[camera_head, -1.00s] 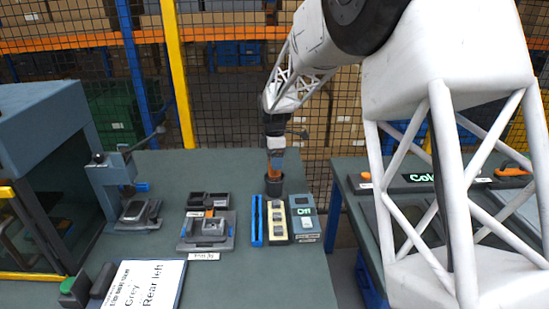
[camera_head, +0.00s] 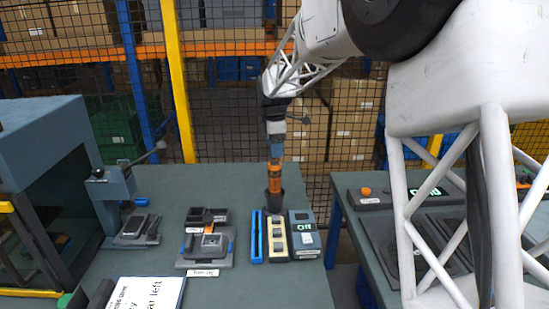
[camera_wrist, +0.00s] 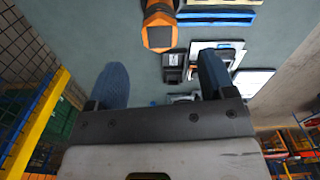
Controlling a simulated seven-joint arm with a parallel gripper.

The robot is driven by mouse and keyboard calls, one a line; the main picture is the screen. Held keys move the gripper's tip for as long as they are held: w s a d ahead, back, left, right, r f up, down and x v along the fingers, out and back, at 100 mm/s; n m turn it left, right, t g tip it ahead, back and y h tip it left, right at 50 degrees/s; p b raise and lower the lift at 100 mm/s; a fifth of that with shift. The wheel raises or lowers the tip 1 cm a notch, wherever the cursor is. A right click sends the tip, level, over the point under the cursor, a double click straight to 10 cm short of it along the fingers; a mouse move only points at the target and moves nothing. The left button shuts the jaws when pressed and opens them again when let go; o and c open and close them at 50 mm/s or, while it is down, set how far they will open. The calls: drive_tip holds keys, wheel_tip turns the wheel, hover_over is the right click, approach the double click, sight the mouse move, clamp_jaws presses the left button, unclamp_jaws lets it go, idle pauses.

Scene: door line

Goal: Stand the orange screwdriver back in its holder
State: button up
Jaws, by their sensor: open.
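The orange screwdriver (camera_head: 274,177) stands upright in a dark cup-shaped holder (camera_head: 274,200) on the green table. Only its orange handle shows; its lower part is hidden inside the holder. My gripper (camera_head: 275,143) is directly above the handle, pointing down, open and empty. In the wrist view, the two blue-grey fingers of my gripper (camera_wrist: 160,78) are spread wide. The screwdriver's orange handle with its dark end (camera_wrist: 158,28) shows beyond them, apart from both fingers.
A blue rail (camera_head: 256,237), a yellow block (camera_head: 277,237) and a grey box with a lit display (camera_head: 304,234) stand just in front of the holder. A grey fixture (camera_head: 206,243) is to their left. A mesh fence (camera_head: 225,110) stands behind the table.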

drive_tip(key=shift+r, duration=1.3)
drive_tip(key=shift+s+d+r, duration=0.1)
drive_tip(key=shift+s+d, duration=0.05)
drive_tip(key=shift+s, duration=0.1)
drive_tip(key=s+d+r+m, duration=0.2)
drive_tip(key=s+d+m, duration=0.1)
drive_tip(key=s, duration=0.5)
drive_tip(key=s+d+r+m+t, duration=0.1)
drive_tip(key=s+d+m, duration=0.25)
drive_tip(key=s, duration=0.45)
drive_tip(key=s+d+r+m, duration=0.2)
drive_tip(key=s+m, duration=0.1)
drive_tip(key=s, duration=0.5)
drive_tip(key=s+d+f+m, duration=0.1)
drive_tip(key=s+f+m, duration=0.1)
drive_tip(key=s, duration=0.6)
drive_tip(key=s+d+f+m+t, duration=0.1)
drive_tip(key=s+d+f+m, duration=0.1)
drive_tip(key=s+m, duration=0.3)
drive_tip(key=s+d+f+m, duration=0.2)
drive_tip(key=s+f+m, duration=0.1)
drive_tip(key=s, duration=0.9)
drive_tip(key=shift+f+t, duration=0.2)
drive_tip(key=shift+t, duration=0.1)
drive_tip(key=shift+s+d, duration=0.1)
